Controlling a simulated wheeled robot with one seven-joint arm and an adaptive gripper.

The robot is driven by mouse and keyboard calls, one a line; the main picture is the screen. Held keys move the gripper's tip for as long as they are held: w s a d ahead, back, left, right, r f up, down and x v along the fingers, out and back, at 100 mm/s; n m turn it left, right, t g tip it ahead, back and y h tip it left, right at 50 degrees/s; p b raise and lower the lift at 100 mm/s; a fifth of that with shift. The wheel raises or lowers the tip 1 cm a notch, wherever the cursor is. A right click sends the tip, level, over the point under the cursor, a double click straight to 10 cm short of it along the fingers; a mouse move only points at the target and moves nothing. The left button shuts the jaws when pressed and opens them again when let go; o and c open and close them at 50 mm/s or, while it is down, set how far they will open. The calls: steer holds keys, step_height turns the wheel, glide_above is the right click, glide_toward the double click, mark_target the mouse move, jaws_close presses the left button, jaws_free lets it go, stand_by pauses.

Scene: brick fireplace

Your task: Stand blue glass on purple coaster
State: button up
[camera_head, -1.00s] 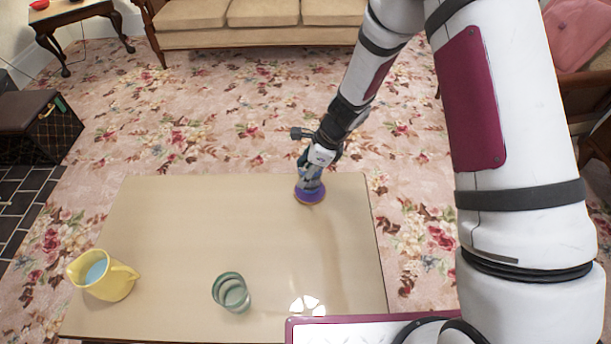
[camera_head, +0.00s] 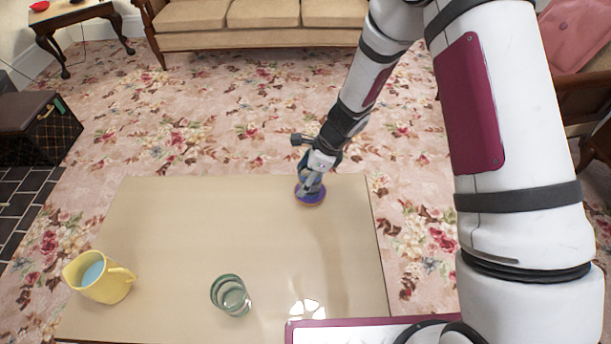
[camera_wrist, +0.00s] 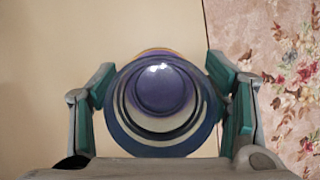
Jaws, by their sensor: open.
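The blue glass (camera_wrist: 165,147) is seen from above in the wrist view, its round mouth between the two fingers. The purple coaster (camera_head: 312,202), with an orange-brown edge, lies near the far right corner of the table. It shows only as a thin rim behind the glass in the wrist view (camera_wrist: 163,51). The glass appears upright over the coaster; its base contact is hidden. My gripper (camera_head: 312,183) is low over the coaster, and in the wrist view its open fingers (camera_wrist: 163,85) stand either side of the glass. Small gaps show beside parts of the glass.
The pale table (camera_head: 200,235) also holds a yellow pitcher (camera_head: 108,287) with blue inside at the left and a clear greenish glass (camera_head: 231,297) at the near middle. The table's middle is clear. Its right edge (camera_head: 380,250) runs close to the coaster, with flowered carpet beyond.

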steer(key=p+v, duration=0.4)
steer(key=v, duration=0.8)
steer(key=shift+r, duration=0.1)
steer(key=shift+r, duration=0.15)
steer(key=s+d+r+n, duration=0.2)
steer(key=s+r+n, duration=0.35)
steer(key=r, duration=0.45)
steer(key=s+d+r+n, duration=0.1)
steer(key=s+r+n, duration=0.3)
steer(key=s+r, duration=0.45)
steer(key=s+d+r+n+h, duration=0.1)
steer(key=s+d+r+n, duration=0.1)
steer(key=s, duration=0.5)
steer(key=s+d+r+n+h, duration=0.2)
steer(key=s+d+r+n, duration=0.1)
steer(key=s+d+n, duration=0.2)
steer(key=s+d+r+n+h, duration=0.1)
steer(key=s+d+r+n, duration=0.1)
steer(key=s, duration=0.7)
steer(key=shift+s+d+r+n+h, duration=0.35)
steer(key=shift+d+n, duration=0.3)
steer(key=shift+d, duration=0.5)
